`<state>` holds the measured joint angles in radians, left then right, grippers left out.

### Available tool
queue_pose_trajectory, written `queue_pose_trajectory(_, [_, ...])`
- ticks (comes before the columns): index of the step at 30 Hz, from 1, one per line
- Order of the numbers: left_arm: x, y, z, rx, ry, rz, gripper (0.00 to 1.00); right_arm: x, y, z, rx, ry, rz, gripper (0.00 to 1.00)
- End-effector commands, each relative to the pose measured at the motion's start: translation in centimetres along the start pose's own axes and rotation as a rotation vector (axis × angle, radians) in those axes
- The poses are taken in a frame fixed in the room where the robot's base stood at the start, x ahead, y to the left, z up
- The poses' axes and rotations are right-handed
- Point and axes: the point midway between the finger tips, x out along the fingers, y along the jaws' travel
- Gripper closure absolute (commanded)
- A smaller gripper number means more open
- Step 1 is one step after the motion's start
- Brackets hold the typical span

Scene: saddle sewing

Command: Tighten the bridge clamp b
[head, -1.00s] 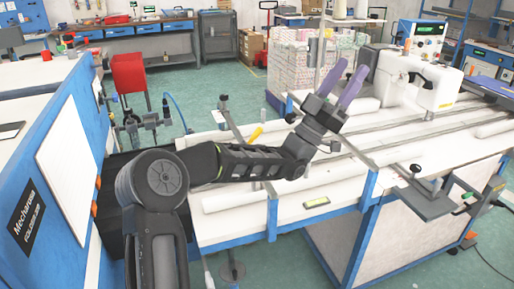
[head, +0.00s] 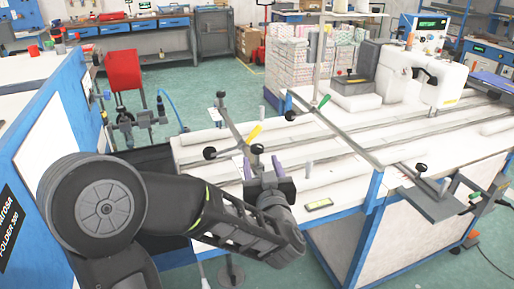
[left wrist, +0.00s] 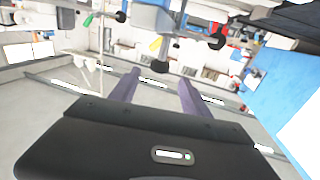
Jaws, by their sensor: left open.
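A bridge clamp (head: 236,132) with black knobs and a yellow handle (head: 255,133) lies across the left part of the white table. A black knob (head: 257,149) at its near end is just above my left gripper (head: 262,166). The gripper's purple fingers are open, point toward the knob and seem to hold nothing. Contact cannot be told. A second clamp has a green handle (head: 324,101). Which clamp is b cannot be told.
Another clamp bracket (head: 432,200) with a knob sticks out at the table's right front edge. A white sewing machine (head: 410,75) stands at the back. Long rails and white rolls (head: 312,170) lie on the table.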

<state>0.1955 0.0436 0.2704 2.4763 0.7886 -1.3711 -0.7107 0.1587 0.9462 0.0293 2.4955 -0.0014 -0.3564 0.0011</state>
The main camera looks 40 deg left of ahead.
Motion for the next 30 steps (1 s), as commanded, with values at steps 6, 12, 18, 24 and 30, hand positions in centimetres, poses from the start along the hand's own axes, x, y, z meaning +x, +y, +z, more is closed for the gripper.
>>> queue_pose_trajectory(6, [0.9,0.0,-0.1,-0.002,0.0,-0.001,0.45,-0.2,-0.1,0.0,0.0,0.0,0.0,0.58])
queue_pose_trajectory(12, [3.6,0.0,-0.1,-0.001,0.0,-0.002,0.45,-0.7,-0.3,0.0,0.0,0.0,0.0,0.58])
queue_pose_trajectory(18, [6.6,0.0,-0.1,-0.001,0.0,-0.001,0.45,-1.2,-0.5,0.0,0.0,-0.001,0.0,0.58])
queue_pose_trajectory(24, [7.9,0.1,-0.1,-0.002,0.001,0.001,0.45,-1.4,-0.5,0.0,0.0,-0.001,0.0,0.58])
queue_pose_trajectory(30, [7.9,0.1,-0.1,-0.002,0.002,0.001,0.45,-1.3,-0.5,0.0,0.0,-0.001,0.0,0.58])
